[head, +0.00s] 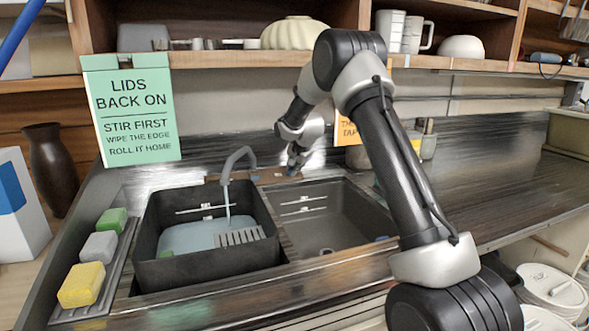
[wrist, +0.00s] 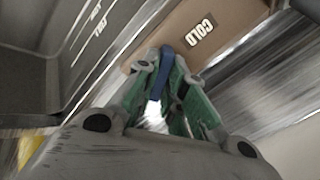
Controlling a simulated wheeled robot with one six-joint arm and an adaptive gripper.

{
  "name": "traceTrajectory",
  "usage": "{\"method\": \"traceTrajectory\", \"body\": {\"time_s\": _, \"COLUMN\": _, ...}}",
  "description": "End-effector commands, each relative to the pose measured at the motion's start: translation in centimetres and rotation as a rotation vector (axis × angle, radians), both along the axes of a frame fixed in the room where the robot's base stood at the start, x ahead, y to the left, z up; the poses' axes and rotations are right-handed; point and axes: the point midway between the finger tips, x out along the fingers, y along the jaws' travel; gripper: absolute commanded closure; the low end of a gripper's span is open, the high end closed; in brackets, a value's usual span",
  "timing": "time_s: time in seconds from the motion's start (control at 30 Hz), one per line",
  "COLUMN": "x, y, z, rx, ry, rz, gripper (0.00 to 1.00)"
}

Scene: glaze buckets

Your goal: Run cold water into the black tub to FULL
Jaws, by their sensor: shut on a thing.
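The black tub (head: 205,270) stands on the left of the sink, under the grey curved spout (head: 238,156). A thin pale stream falls from the spout into the tub. Pale blue water (head: 188,237) covers its lower part, with the surface below a white mark (head: 207,206) on the back wall; the mark's lettering is too small to read. My gripper (head: 293,165) is at the tap panel behind the sink. In the wrist view its green-padded fingers (wrist: 166,75) are shut on the blue cold tap handle (wrist: 166,60), beside a panel lettered COLD (wrist: 201,30).
A grey basin (head: 325,225) with similar white marks lies right of the tub. Green, grey and yellow sponges (head: 82,285) line a tray at left. A green lid sign (head: 130,110) hangs above.

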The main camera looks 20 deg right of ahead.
Motion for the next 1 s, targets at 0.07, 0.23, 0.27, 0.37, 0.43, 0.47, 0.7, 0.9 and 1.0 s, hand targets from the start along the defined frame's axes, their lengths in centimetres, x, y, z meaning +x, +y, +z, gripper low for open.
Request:
{"method": "traceTrajectory", "body": {"time_s": 0.07, "x": -0.01, "y": 0.0, "z": -0.01, "rx": -0.031, "ry": 0.001, "rz": 0.042, "gripper": 1.0}}
{"method": "traceTrajectory", "body": {"time_s": 0.23, "x": -0.01, "y": 0.01, "z": -0.01, "rx": -0.087, "ry": 0.001, "rz": 0.117, "gripper": 1.0}}
{"method": "traceTrajectory", "body": {"time_s": 0.27, "x": -0.01, "y": 0.01, "z": -0.01, "rx": -0.096, "ry": 0.001, "rz": 0.128, "gripper": 1.0}}
{"method": "traceTrajectory", "body": {"time_s": 0.37, "x": -0.01, "y": 0.01, "z": -0.01, "rx": -0.117, "ry": 0.0, "rz": 0.157, "gripper": 1.0}}
{"method": "traceTrajectory", "body": {"time_s": 0.43, "x": -0.01, "y": 0.01, "z": -0.02, "rx": -0.127, "ry": 0.0, "rz": 0.171, "gripper": 1.0}}
{"method": "traceTrajectory", "body": {"time_s": 0.47, "x": -0.01, "y": 0.01, "z": -0.02, "rx": -0.131, "ry": 0.0, "rz": 0.176, "gripper": 1.0}}
{"method": "traceTrajectory", "body": {"time_s": 0.7, "x": -0.01, "y": 0.01, "z": -0.02, "rx": -0.142, "ry": 0.001, "rz": 0.192, "gripper": 1.0}}
{"method": "traceTrajectory", "body": {"time_s": 0.9, "x": -0.02, "y": 0.02, "z": -0.03, "rx": -0.142, "ry": 0.001, "rz": 0.192, "gripper": 1.0}}
{"method": "traceTrajectory", "body": {"time_s": 1.0, "x": -0.02, "y": 0.02, "z": -0.03, "rx": -0.141, "ry": 0.001, "rz": 0.192, "gripper": 0.83}}
